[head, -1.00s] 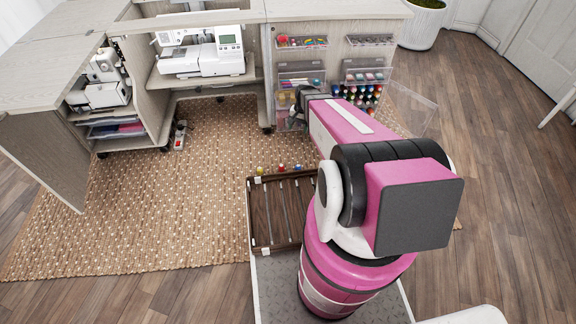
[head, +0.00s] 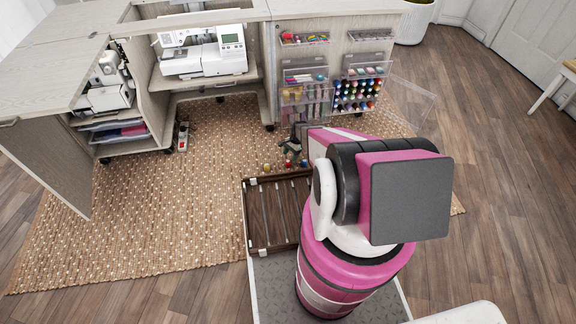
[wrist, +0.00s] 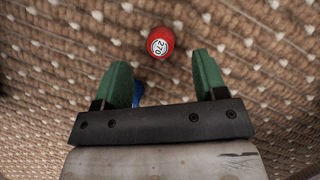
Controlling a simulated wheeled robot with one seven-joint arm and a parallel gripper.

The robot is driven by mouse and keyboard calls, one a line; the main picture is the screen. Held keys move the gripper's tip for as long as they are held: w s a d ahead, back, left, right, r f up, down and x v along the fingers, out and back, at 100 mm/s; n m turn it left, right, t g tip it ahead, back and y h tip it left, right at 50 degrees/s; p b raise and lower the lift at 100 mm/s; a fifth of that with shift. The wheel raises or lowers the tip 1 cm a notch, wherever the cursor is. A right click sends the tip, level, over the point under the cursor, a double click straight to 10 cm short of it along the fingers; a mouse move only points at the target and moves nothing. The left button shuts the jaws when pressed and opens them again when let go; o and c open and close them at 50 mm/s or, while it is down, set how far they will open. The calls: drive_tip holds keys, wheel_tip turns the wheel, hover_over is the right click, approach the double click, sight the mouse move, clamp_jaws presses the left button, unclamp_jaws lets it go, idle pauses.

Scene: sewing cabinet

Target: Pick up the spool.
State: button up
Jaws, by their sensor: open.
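A red spool (wrist: 161,42) with a white label reading 270 lies on the woven rug, just beyond my fingertips in the wrist view. A blue thing (wrist: 138,93), likely another spool, shows partly between the fingers; my gripper hides the rest. My gripper (wrist: 162,63) is open, with two green fingers apart and nothing held. In the head view my gripper (head: 293,150) is low over the rug by a small row: a yellow spool (head: 266,168), the red spool (head: 288,163) and a blue spool (head: 304,163).
A dark wooden slatted rack (head: 248,215) lies on the near side of the spools. The sewing cabinet (head: 262,85) stands behind, with clear bins (head: 305,95) and a thread rack (head: 357,94) on its side.

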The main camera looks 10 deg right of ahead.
sight(288, 162)
drive_tip(key=x, duration=0.5)
drive_tip(key=shift+f, duration=0.45)
drive_tip(key=c, duration=0.9)
